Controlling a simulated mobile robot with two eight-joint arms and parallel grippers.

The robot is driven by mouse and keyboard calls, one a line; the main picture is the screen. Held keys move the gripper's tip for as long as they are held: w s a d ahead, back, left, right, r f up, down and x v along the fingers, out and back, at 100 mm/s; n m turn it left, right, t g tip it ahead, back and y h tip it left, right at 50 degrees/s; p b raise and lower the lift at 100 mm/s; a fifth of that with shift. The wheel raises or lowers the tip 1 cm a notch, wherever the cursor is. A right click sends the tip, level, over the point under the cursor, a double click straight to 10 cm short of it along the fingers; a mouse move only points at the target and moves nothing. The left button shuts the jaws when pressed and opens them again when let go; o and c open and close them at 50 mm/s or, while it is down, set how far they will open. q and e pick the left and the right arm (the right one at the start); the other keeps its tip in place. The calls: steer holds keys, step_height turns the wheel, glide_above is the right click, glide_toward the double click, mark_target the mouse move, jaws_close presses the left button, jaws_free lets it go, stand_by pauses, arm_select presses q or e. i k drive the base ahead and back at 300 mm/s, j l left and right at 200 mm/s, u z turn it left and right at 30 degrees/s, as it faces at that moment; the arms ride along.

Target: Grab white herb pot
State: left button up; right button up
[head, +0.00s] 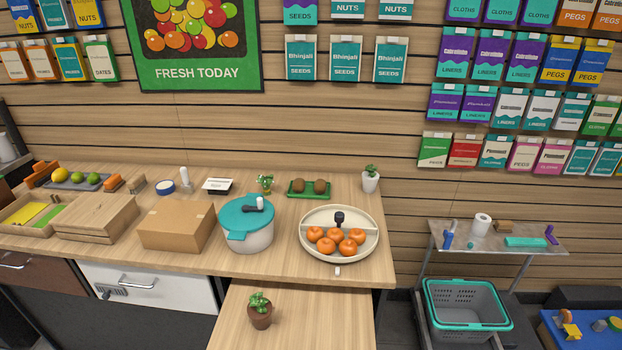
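A white herb pot (370,183) with a small green plant stands upright at the back right corner of the wooden counter (290,284). A brown herb pot (260,313) with a green plant stands on the lower wooden surface in front. Another small green plant (265,183) stands at the back of the counter, and its pot is hard to make out. Neither of my grippers shows in the head view.
A round divided tray (370,219) with several orange fruits stands in front of the white pot. A green tray (295,192) with two brown fruits is to its left. A teal-lidded pot (247,238) and a cardboard box (176,226) stand further left. A grey cart (440,240) is at right.

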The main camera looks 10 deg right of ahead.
mark_target(371, 178)
steer(key=l+u, duration=0.55)
steer(key=u, duration=0.2)
steer(key=l+u, duration=0.35)
steer(key=k+l+u, duration=0.15)
steer(key=l, duration=0.2)
steer(key=l+u, duration=0.1)
steer(key=l, duration=0.2)
steer(key=k+l+u, duration=0.15)
steer(key=l, duration=0.2)
steer(key=k+l, duration=0.15)
steer(key=l, duration=0.15)
steer(key=k+l, duration=0.1)
steer(key=l, duration=0.2)
